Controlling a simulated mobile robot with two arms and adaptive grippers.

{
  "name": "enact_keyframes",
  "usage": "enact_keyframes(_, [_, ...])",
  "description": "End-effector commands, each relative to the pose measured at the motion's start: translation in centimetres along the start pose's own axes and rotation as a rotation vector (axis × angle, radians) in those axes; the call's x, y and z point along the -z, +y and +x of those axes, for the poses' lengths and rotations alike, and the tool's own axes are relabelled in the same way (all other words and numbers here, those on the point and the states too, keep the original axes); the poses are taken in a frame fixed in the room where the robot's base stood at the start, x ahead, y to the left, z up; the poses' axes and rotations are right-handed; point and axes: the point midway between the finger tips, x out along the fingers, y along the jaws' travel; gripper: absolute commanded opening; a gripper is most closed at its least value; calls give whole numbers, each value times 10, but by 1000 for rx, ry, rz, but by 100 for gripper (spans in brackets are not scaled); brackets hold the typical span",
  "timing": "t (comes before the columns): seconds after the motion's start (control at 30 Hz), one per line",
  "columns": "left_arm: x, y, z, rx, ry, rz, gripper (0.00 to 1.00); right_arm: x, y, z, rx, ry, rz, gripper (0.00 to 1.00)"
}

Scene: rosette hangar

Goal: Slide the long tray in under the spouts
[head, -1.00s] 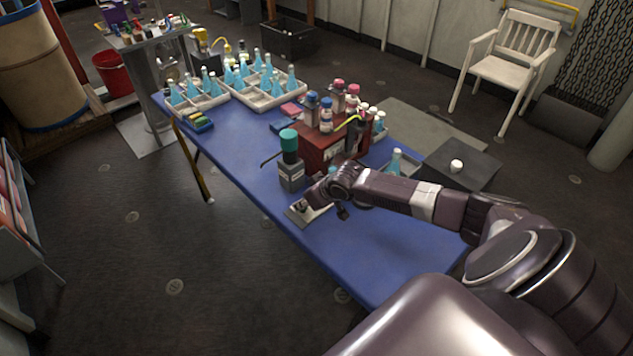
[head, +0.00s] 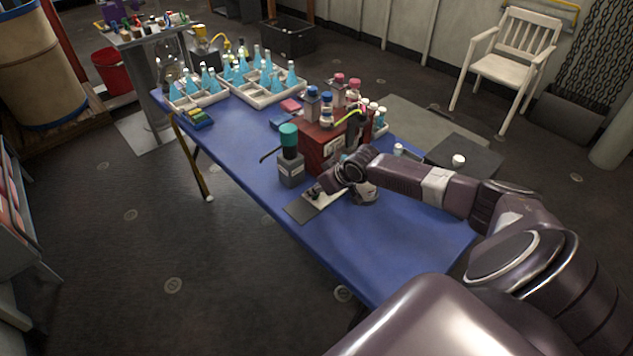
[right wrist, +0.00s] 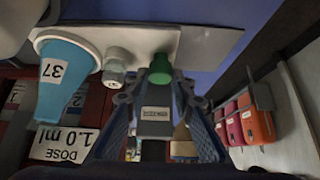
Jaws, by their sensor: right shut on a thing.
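The long tray (head: 323,199) is a pale strip lying on a dark grey plate (head: 298,211) at the table's near edge, beside the red dispenser box (head: 316,150). The tray also shows in the right wrist view (right wrist: 140,38), with a blue flask (right wrist: 64,72) labelled 37 and a small white-capped piece (right wrist: 115,62) on it. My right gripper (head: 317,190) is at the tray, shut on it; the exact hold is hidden. In the right wrist view its fingers (right wrist: 160,105) show close around a green-topped shape. The spouts are hidden behind my arm. My left gripper is out of view.
A grey bottle with a teal cap (head: 290,158) stands close left of the box. Bottles crowd the box top. White crates of blue flasks (head: 262,98) fill the table's far end. The blue table's right part (head: 400,245) is clear.

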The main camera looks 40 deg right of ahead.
Motion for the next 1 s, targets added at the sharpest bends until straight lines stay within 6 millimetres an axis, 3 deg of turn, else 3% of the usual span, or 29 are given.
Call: enact_keyframes(1.0, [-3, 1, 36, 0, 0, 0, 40, -2, 53, 2, -3, -3, 0, 7])
